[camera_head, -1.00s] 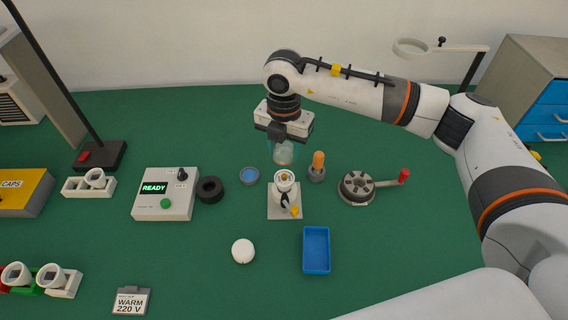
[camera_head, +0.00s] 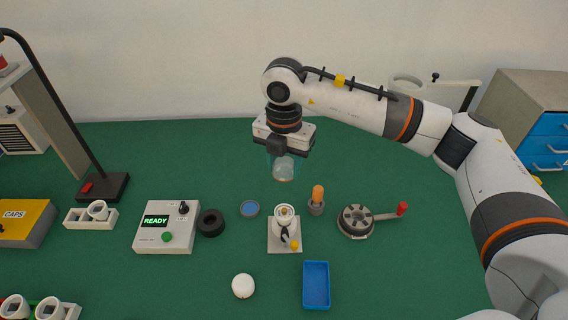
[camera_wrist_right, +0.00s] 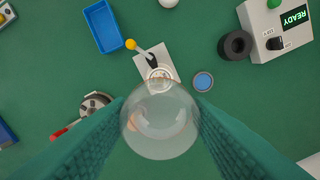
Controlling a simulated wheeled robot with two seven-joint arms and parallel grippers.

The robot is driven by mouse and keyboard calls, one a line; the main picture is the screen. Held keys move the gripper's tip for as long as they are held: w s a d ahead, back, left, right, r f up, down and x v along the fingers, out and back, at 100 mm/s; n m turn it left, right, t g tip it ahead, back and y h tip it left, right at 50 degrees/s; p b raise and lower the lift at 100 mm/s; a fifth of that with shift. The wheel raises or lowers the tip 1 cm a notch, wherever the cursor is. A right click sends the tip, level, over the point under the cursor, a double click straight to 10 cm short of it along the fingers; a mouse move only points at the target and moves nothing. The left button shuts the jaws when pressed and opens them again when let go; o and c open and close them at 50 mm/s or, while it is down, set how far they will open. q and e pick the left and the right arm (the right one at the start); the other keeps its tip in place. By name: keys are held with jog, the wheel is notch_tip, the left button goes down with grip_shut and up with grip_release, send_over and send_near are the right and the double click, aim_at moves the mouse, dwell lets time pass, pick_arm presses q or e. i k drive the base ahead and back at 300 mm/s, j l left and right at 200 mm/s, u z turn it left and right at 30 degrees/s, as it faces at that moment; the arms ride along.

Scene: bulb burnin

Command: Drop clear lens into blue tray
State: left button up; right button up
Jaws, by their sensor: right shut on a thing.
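The clear lens (camera_head: 284,168) is a see-through dome held in my right gripper (camera_head: 283,160). In the right wrist view the clear lens (camera_wrist_right: 160,120) sits between the two teal finger pads, which are shut on it. It hangs above the mat behind the small socket stand (camera_head: 284,232). The blue tray (camera_head: 316,286) lies on the green mat in front and to the right of the stand, and looks empty. In the wrist view the blue tray (camera_wrist_right: 109,24) is at the upper left. My left gripper is not in view.
A grey crank reel (camera_head: 357,221) and an orange-topped peg (camera_head: 317,200) stand right of the socket stand. A blue-centred disc (camera_head: 250,208), a black ring (camera_head: 210,222) and the READY box (camera_head: 167,227) are to its left. A white disc (camera_head: 243,286) lies left of the tray.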

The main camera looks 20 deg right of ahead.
aim_at(317, 286)
jog(key=z, duration=0.9)
